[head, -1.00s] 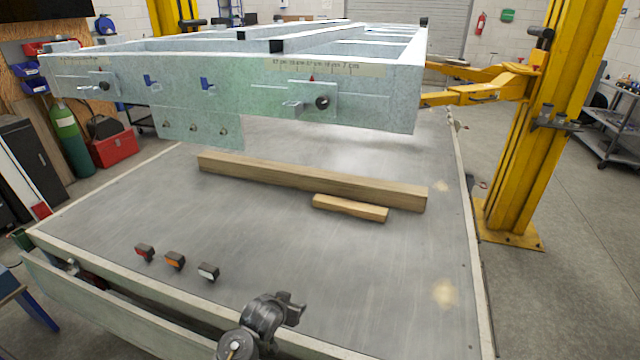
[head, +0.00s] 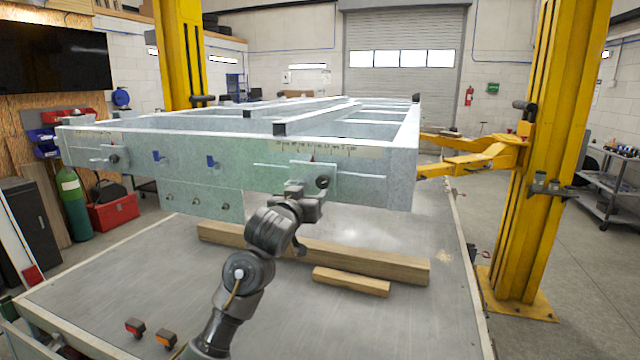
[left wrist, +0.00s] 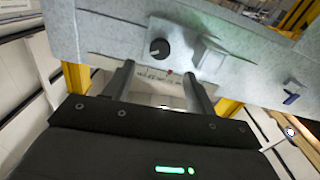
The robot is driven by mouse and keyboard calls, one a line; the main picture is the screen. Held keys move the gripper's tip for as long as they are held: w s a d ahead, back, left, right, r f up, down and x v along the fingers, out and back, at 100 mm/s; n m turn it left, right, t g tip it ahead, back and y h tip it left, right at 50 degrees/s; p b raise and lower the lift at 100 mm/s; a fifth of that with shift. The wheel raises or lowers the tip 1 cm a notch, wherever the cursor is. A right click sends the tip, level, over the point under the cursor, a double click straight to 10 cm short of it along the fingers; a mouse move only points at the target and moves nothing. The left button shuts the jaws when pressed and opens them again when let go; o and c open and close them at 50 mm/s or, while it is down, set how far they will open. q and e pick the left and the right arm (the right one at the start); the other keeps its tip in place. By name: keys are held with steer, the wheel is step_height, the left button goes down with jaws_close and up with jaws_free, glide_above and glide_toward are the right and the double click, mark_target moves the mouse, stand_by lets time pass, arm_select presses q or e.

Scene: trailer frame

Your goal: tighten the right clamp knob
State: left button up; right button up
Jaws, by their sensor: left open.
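The right clamp knob (head: 322,182) is a small dark round knob on a plate at the right of the pale trailer frame's front beam (head: 375,185). In the left wrist view the knob (left wrist: 159,48) shows with a pale bracket (left wrist: 210,58) beside it. My left gripper (head: 297,190) is raised in front of the right clamp, covering part of its bracket. Its two fingers (left wrist: 158,74) are open and empty. In the wrist picture the knob appears just above the gap between the fingertips, apart from both. My right gripper is out of view.
The left clamp knob (head: 114,159) is at the beam's left end. Blue hooks (head: 211,161) sit between the clamps. Wooden beams (head: 350,258) lie on the grey platform below. A yellow lift post (head: 540,150) stands at right. Red and orange lamps (head: 166,339) lie at front left.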

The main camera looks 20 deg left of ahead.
mark_target(321, 183)
arm_select(q)
steer(key=w+p, duration=0.1)
steer(key=w, duration=0.4)
steer(key=w+p, duration=0.1)
steer(key=w, duration=0.1)
steer(key=shift+w+d+r+p, duration=0.15)
steer(key=shift+d+p, duration=0.1)
steer(key=shift+p, duration=0.1)
steer(key=shift+w, duration=0.7)
steer(key=c, duration=1)
